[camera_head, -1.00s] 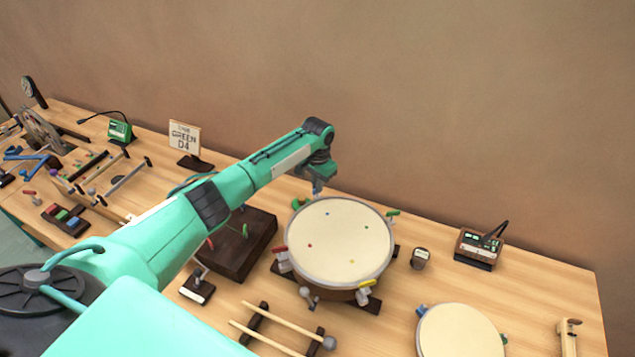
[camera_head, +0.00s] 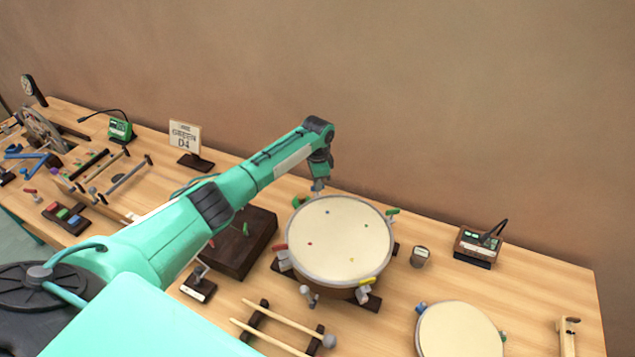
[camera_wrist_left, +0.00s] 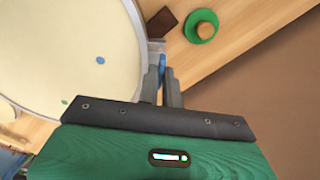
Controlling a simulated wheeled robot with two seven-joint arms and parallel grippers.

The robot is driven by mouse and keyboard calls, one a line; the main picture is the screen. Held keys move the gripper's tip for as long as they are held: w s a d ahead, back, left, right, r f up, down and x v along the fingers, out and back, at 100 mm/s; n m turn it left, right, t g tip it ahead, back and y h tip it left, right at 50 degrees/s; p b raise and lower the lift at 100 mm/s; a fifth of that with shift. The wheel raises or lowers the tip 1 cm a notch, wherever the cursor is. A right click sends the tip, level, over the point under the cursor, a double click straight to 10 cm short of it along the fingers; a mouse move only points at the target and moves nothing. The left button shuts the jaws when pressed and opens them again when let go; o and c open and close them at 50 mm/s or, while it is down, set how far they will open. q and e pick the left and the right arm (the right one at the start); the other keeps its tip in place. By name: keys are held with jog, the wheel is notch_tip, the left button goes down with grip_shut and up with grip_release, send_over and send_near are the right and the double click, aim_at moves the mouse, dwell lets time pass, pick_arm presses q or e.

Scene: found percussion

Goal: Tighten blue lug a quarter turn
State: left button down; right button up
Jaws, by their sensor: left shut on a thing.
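The drum (camera_head: 340,240) has a cream head with small coloured dots and coloured lug handles around its rim. My left gripper (camera_head: 318,187) reaches down at the drum's far rim. In the left wrist view, its two fingers (camera_wrist_left: 162,88) are shut on the blue lug (camera_wrist_left: 162,61), which shows as a thin blue edge between them, just outside the drum's rim (camera_wrist_left: 137,30). In the head view the blue lug is mostly hidden. The red lug (camera_head: 280,247), yellow lug (camera_head: 367,282) and green lug (camera_head: 392,211) stay clear of the gripper. My right gripper is not in view.
A dark wooden block (camera_head: 245,245) lies left of the drum. Mallets (camera_head: 275,325) lie in front, a second drum (camera_head: 460,330) at front right. A small meter (camera_head: 479,243) stands at back right.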

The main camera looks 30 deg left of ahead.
pick_arm(q)
jog(key=shift+r, duration=0.1)
dwell(0.3)
jog(key=c, duration=1.6)
grip_release()
notch_tip(320, 180, up, 14)
jog(key=b, duration=0.3)
